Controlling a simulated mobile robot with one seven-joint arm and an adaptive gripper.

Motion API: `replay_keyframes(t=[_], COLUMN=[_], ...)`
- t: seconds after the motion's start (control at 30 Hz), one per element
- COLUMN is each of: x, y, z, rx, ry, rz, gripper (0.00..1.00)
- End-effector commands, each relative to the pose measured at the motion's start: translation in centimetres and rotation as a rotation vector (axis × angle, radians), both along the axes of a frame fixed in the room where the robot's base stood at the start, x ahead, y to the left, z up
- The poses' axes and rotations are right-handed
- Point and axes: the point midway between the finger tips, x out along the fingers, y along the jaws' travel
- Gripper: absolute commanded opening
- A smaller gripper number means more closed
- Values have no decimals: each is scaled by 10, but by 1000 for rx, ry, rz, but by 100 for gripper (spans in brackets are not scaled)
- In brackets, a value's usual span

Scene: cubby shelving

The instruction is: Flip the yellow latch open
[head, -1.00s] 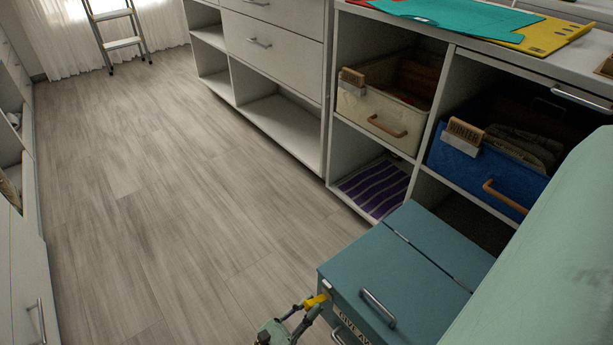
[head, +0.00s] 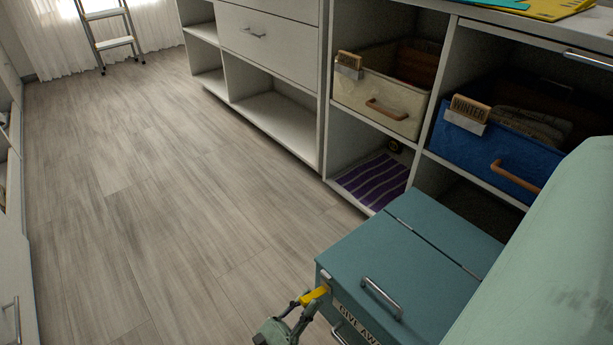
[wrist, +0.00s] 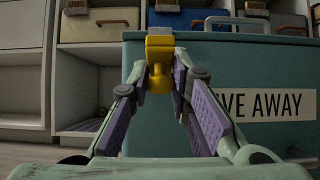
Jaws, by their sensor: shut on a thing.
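The yellow latch (head: 314,295) is on the front face of a teal lidded box (head: 400,235), near its left corner. In the wrist view the yellow latch (wrist: 159,62) stands at the box's upper edge, with a grey metal piece at its top. My gripper (head: 304,304) is in front of the box, its fingertips at the latch. In the wrist view my gripper (wrist: 160,82) is shut on the lower part of the latch, one finger on each side. The box lid looks closed. The fingertips partly hide the latch's lower end.
The box has a silver lid handle (head: 381,298) and a GIVE AWAY label (wrist: 265,105). Cubby shelving behind holds a cream bin (head: 376,104) and a blue bin (head: 490,150). Open wooden floor (head: 150,220) lies to the left.

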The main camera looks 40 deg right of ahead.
Motion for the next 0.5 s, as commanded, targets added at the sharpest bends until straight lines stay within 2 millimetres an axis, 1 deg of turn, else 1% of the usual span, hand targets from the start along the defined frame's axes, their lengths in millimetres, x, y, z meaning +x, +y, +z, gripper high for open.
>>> replay_keyframes(t=[0.07, 0.1, 0.33, 0.37, 0.5], x=[0, 0, 0, 0, 0], y=[0, 0, 0, 0, 0], z=[0, 0, 0, 0, 0], rx=[-1, -1, -1, -1, 0], ry=[0, 0, 0, 0, 0], rz=[0, 0, 0, 0, 0], gripper=[0, 20, 35, 37, 37])
